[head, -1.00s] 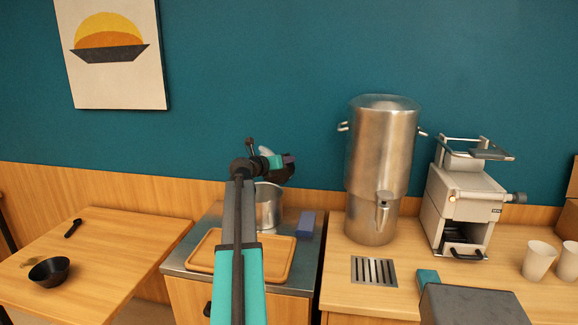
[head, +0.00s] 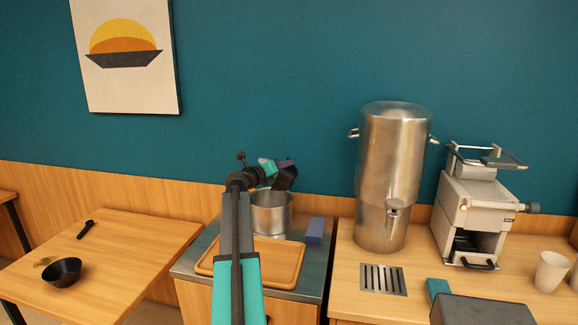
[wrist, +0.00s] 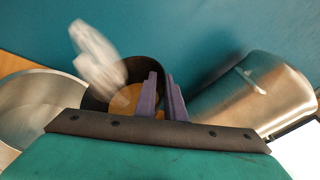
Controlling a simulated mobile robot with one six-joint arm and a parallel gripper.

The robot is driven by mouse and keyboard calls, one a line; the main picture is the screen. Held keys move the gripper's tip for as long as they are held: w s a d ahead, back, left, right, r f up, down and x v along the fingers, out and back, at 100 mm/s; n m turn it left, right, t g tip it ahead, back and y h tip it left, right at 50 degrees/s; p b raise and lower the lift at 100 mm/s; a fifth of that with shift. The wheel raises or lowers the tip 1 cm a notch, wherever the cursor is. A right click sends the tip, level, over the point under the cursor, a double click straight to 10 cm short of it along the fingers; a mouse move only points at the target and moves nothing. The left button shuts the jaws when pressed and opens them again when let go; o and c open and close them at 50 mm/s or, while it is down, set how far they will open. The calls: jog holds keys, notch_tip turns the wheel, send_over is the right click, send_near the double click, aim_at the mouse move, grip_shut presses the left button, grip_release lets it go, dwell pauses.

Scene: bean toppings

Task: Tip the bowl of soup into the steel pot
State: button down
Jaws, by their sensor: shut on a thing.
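My gripper (head: 284,163) is shut on a dark bowl (head: 286,179), just above the steel pot (head: 272,217). The bowl looks steeply tilted in the head view. In the wrist view, the purple fingers (wrist: 163,97) grip the bowl's wall, and the bowl (wrist: 152,70) shows an orange-brown patch inside. A blurred whitish thing (wrist: 97,55) overlaps the bowl's left rim there; I cannot tell what it is. The steel pot (wrist: 30,100) lies to the left of the bowl in the wrist view. Whether soup is in the pot cannot be seen.
A wooden tray (head: 287,276) lies in front of the pot, with a blue-purple block (head: 314,231) to its right. A tall steel urn (head: 388,180) stands on the right counter beside a pale machine (head: 478,215). Another black bowl (head: 62,273) sits on the left table.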

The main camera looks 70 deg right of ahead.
jog(key=w+f+n+h+p, duration=0.1)
jog(key=w+f+n+h, duration=0.1)
jog(key=w+n, duration=0.4)
jog(key=shift+w+a+n+h+p, duration=0.3)
jog(key=shift+w+n+h, duration=0.1)
jog(key=shift+w, duration=1.35)
dwell(0.4)
jog(key=shift+w, duration=0.1)
